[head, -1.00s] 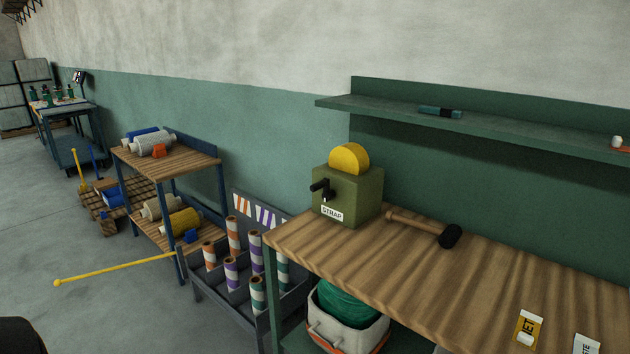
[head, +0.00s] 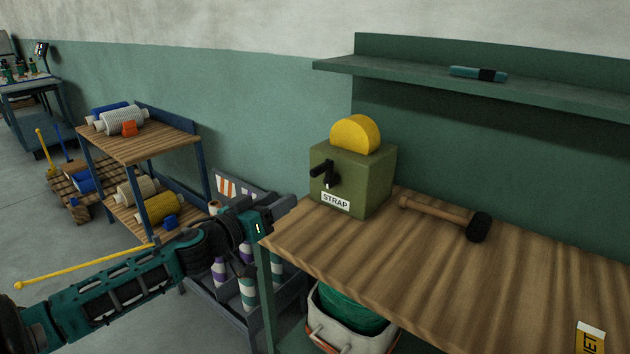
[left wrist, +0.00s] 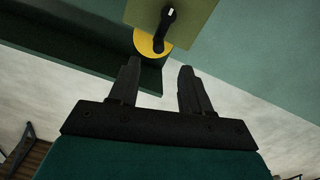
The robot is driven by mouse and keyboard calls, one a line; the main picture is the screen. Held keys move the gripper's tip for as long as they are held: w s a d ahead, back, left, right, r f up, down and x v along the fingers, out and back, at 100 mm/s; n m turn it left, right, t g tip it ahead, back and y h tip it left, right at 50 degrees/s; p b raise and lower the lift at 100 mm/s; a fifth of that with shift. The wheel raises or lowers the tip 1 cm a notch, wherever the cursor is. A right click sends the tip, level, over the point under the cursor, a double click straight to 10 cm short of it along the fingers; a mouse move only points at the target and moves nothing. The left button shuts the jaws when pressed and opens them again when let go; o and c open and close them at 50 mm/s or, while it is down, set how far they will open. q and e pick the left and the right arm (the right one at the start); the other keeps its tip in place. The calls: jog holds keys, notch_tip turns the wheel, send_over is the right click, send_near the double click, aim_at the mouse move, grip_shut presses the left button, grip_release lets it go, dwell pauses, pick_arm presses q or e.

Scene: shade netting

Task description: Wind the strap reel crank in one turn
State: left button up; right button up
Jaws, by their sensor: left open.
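The strap reel (head: 352,180) is an olive green box labelled STRAP at the left end of the wooden bench, with a yellow disc (head: 355,134) on top. Its black crank (head: 324,174) sticks out from the front face. My left gripper (head: 284,211) is in front of the bench's left end, below and left of the crank, apart from it. In the left wrist view its two fingers (left wrist: 156,85) are spread and empty, with the crank (left wrist: 166,28) beyond them. My right gripper is not in view.
A mallet (head: 445,216) lies on the bench (head: 420,270) right of the reel. A green shelf (head: 440,82) runs above. A rack of striped rolls (head: 240,290) stands left of the bench, partly behind my left arm. A bin (head: 350,325) sits below.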

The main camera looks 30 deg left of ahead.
aim_at(312, 175)
pick_arm(q)
jog(key=shift+w+d+r, duration=0.1)
jog(key=shift+w+r, duration=0.1)
jog(key=shift+w, duration=2)
jog(key=shift+w+d+r, duration=0.1)
jog(key=shift+w+r, duration=0.05)
jog(key=shift+w, duration=2.05)
jog(key=shift+w+d+r, duration=0.1)
jog(key=shift+w+r, duration=0.1)
jog(key=shift+w, duration=2)
grip_shut()
